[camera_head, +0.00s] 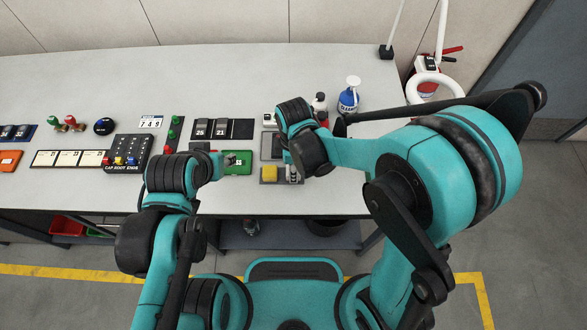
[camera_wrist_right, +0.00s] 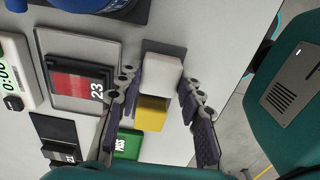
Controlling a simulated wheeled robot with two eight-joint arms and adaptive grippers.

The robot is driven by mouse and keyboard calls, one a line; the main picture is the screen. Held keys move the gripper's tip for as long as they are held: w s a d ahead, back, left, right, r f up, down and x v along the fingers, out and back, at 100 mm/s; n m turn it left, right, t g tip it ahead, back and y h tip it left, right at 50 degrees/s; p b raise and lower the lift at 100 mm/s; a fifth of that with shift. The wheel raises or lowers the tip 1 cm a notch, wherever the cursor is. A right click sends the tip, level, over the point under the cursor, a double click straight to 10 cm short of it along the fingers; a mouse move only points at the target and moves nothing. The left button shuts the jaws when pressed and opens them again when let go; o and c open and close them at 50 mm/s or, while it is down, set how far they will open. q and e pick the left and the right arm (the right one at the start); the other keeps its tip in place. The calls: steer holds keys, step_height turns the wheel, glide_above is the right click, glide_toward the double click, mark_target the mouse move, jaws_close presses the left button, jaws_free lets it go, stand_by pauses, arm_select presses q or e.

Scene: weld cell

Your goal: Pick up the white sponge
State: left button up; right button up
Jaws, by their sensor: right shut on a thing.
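The white sponge (camera_wrist_right: 160,75) is a pale block between the two fingers of my right gripper (camera_wrist_right: 161,85) in the right wrist view. The fingers close on its two sides. In the head view my right gripper (camera_head: 292,173) is at the front right of the table, beside the yellow sponge (camera_head: 269,174); the white sponge is mostly hidden there. The yellow block also shows in the right wrist view (camera_wrist_right: 151,114). My left gripper (camera_head: 230,160) is over the green card (camera_head: 238,168); its fingers are too small to read.
A grey tray (camera_wrist_right: 165,47) lies around the sponges. A framed panel marked 23 (camera_wrist_right: 77,75) is close beside.

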steer(key=r, duration=0.1)
steer(key=r+p, duration=0.1)
steer(key=r, duration=0.2)
steer(key=shift+s+d+r+p, duration=0.15)
steer(key=shift+d+r+p, duration=0.1)
steer(key=shift+p, duration=0.1)
steer(key=s+d+r+p, duration=0.3)
steer(key=s+d+r, duration=0.3)
steer(key=d, duration=0.3)
steer(key=shift+s, duration=0.2)
steer(key=shift+o, duration=0.6)
